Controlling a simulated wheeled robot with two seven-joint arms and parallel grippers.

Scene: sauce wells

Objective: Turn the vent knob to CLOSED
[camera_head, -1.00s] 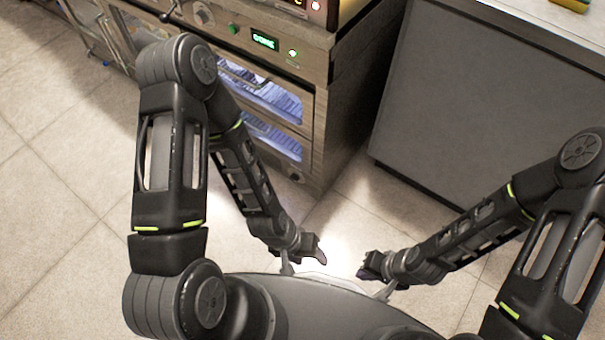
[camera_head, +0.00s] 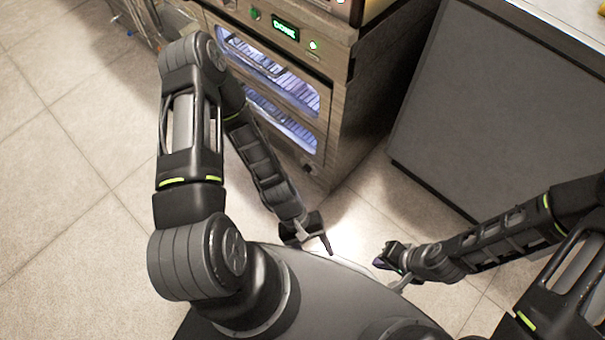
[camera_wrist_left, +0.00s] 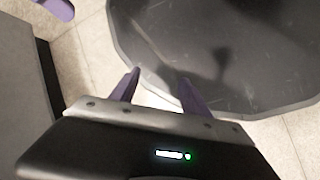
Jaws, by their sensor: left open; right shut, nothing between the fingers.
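A steel oven (camera_head: 350,110) stands at the top centre of the head view. A small round knob (camera_head: 308,168) sits low on its front, below the glass doors; its label and setting are too small to read. I cannot tell whether it is the vent knob. My left gripper (camera_head: 318,236) is near my base, below and apart from the oven front. In the left wrist view its two fingers (camera_wrist_left: 160,88) are spread with nothing between them. My right gripper (camera_head: 388,254) is shut and empty, to the right of the left one, touching nothing.
A green "DONE" display (camera_head: 286,29) and a green button light (camera_head: 313,45) are on the oven panel. A grey counter (camera_head: 490,100) stands to the right of the oven. Tiled floor (camera_head: 70,190) lies open on the left.

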